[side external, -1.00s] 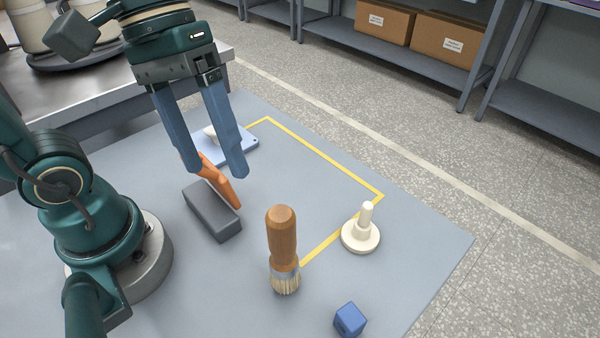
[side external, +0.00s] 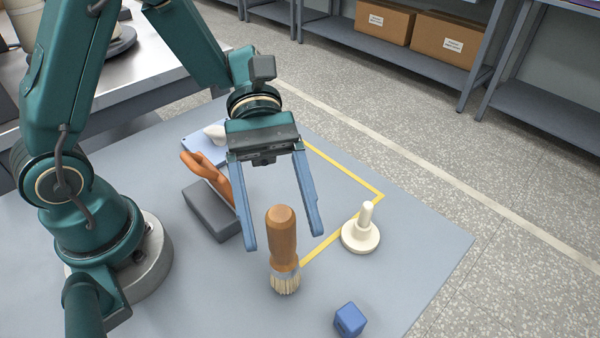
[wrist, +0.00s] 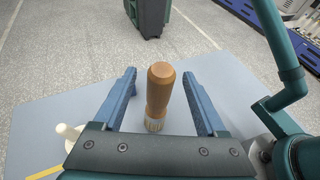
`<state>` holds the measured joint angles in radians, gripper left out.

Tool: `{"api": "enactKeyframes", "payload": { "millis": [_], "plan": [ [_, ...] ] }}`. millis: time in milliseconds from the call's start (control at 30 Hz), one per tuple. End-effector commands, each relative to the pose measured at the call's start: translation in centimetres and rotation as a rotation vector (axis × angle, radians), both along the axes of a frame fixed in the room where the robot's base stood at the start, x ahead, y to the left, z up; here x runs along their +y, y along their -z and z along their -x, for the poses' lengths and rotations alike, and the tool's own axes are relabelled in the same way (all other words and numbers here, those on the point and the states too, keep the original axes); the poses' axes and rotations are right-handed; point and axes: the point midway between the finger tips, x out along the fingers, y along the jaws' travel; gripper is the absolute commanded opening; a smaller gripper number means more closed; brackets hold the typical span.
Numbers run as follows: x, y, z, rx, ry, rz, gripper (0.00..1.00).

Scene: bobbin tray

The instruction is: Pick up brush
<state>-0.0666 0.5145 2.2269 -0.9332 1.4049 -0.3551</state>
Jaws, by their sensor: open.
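The brush (side external: 282,240) stands upright on its bristles on the grey mat, its wooden handle pointing up. It also shows in the wrist view (wrist: 160,92), between my two fingers with a gap on each side. My gripper (side external: 284,242) is open and empty, its blue fingers reaching down towards the brush from behind in the side view. The gripper also shows at the bottom of the wrist view (wrist: 164,85). I see no contact between fingers and brush.
A cream peg on a round base (side external: 361,235) stands right of the brush, and a blue cube (side external: 350,319) lies in front. A dark grey block (side external: 211,212) and an orange-handled object (side external: 208,172) lie left. Yellow tape (side external: 345,176) marks the mat.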

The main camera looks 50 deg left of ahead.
Motion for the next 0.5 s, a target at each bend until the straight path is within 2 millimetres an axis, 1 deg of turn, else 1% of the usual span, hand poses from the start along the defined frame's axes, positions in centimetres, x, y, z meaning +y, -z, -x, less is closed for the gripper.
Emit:
{"api": "enactKeyframes", "payload": {
  "millis": [100,233,333,500],
  "plan": [
    [-1.3,0.6,0.9,0.003,0.006,-0.002,0.74],
    [-2.5,1.1,1.4,0.001,0.005,0.0,0.74],
    [-3.0,1.4,1.7,0.001,0.004,-0.002,0.74],
    [-3.3,1.5,1.8,-0.001,0.001,-0.002,0.74]
  ]
}}
